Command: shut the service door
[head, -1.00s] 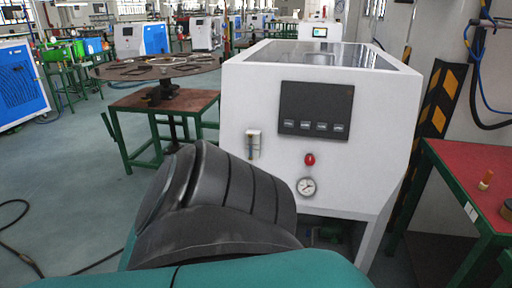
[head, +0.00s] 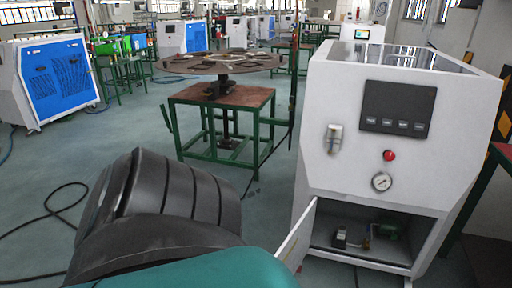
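The gas generator (head: 330,170) is a white cabinet right of centre, with a dark panel, a red knob and a round gauge on its sloped front. Its service door (head: 297,238) is a thin white panel at the left side of the lower opening. The door stands open, swung out toward me, with its lower part cut off by my arm. The open compartment (head: 350,225) shows small fittings and a green part inside. A black and teal link of my own arm fills the lower left. Neither gripper is in view.
A round dark table (head: 222,64) and a green-framed table (head: 222,96) stand left of the generator. A black cable (head: 60,200) lies on the floor at left. A red-topped bench stands at the right edge.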

